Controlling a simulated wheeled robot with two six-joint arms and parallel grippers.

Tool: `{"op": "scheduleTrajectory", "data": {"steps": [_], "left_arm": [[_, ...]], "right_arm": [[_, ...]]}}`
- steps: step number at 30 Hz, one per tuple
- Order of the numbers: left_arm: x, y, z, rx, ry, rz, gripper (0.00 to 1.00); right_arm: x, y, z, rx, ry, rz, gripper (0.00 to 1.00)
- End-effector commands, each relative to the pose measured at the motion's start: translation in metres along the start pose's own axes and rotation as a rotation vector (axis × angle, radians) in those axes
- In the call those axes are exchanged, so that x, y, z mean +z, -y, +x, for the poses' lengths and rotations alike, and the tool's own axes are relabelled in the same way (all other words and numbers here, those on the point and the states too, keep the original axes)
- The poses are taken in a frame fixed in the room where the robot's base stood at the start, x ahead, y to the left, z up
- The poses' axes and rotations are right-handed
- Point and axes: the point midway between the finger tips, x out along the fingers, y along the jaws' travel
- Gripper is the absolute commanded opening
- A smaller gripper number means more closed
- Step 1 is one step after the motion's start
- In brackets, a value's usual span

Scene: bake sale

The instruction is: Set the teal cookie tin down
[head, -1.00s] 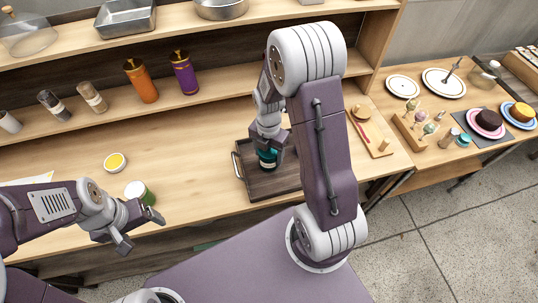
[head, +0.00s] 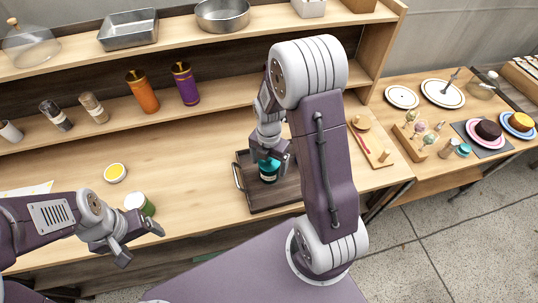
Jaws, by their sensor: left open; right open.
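The teal cookie tin (head: 268,172) stands on the dark wooden tray (head: 262,204) on the counter. My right gripper (head: 271,157) is directly above the tin, with its fingers at the tin's top. Its jaws are open, and part of the tin's top is hidden behind them. Whether the fingers touch the tin cannot be told. My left gripper (head: 140,244) is open and empty near the counter's front edge, beside a green jar with a white lid (head: 140,203).
A yellow-filled bowl (head: 115,172) sits at the counter's left. Orange (head: 143,92) and purple (head: 186,84) canisters stand on the shelf behind. A cutting board (head: 372,146) lies right of the tray. The counter between bowl and tray is clear.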

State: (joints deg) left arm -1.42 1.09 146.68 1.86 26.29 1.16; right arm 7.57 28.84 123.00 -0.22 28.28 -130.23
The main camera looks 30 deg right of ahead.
Motion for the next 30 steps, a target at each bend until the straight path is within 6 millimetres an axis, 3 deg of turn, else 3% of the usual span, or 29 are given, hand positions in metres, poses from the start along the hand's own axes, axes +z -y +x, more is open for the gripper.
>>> {"op": "scheduleTrajectory", "data": {"steps": [3,9,15,20,23,26,30], "left_arm": [[-0.001,0.000,-0.007,0.000,0.000,0.000,0.79],[-0.001,0.000,-0.013,0.000,0.000,0.000,0.79],[-0.002,0.000,-0.015,0.000,0.000,0.000,0.79],[-0.002,0.000,-0.015,0.000,0.000,0.000,0.79],[-0.002,0.000,-0.015,0.000,0.000,0.000,0.79],[-0.002,0.000,-0.015,0.000,0.000,0.000,0.79],[-0.002,0.000,-0.015,0.000,0.000,0.000,0.79]], "right_arm": [[0.001,-0.001,-0.035,0.006,0.005,0.000,0.85],[0.001,-0.001,-0.083,0.005,0.004,0.000,0.85],[0.000,0.000,-0.104,0.002,0.001,0.000,0.85],[-0.001,0.000,-0.105,0.001,0.001,0.022,0.85],[-0.010,0.003,-0.103,0.008,0.003,0.202,0.85],[-0.028,0.009,-0.098,0.029,0.004,0.583,0.85],[-0.055,0.022,-0.090,0.065,-0.013,1.215,0.85]]}}
